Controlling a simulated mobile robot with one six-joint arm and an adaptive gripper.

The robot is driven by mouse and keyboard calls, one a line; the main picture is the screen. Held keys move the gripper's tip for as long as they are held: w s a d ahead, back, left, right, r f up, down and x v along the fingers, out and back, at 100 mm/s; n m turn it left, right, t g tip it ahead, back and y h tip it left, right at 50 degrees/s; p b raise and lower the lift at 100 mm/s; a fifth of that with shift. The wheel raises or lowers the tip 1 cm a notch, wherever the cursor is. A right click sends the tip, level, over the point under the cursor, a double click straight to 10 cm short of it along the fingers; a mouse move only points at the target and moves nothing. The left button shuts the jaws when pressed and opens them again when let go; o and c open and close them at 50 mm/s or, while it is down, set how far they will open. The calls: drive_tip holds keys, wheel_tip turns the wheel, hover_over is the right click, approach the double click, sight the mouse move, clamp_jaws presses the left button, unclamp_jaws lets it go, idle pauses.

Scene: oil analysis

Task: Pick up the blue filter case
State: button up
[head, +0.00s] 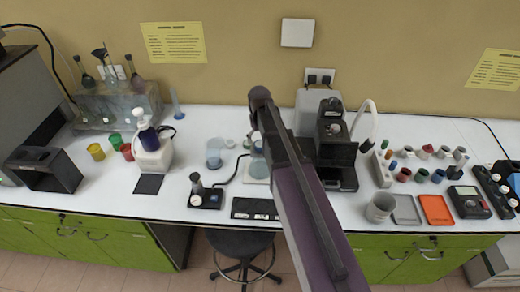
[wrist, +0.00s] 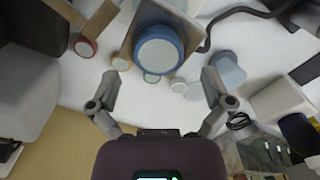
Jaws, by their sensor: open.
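In the wrist view, a round blue-rimmed thing with a pale flat face (wrist: 158,55), which looks like the blue filter case, sits at the upper middle against a brownish square plate (wrist: 182,22). My gripper (wrist: 161,74) is open, with one finger to each side in the picture. The blue case shows between and slightly beyond the fingertips, and no finger visibly touches it. Their difference in height is hard to tell. In the head view my arm covers this part of the bench, and I cannot make out the case or the fingers there.
A red-rimmed disc (wrist: 86,48) lies left of the blue case. Small pale discs (wrist: 178,85) lie close by. A beaker (wrist: 228,70) stands to the right; it also shows in the head view (head: 214,153). A black instrument (head: 334,140) stands right of my arm.

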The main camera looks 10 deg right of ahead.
drive_tip(key=shift+f+b, duration=1.15)
drive_tip(key=shift+f, duration=0.3)
drive_tip(key=c, duration=0.9)
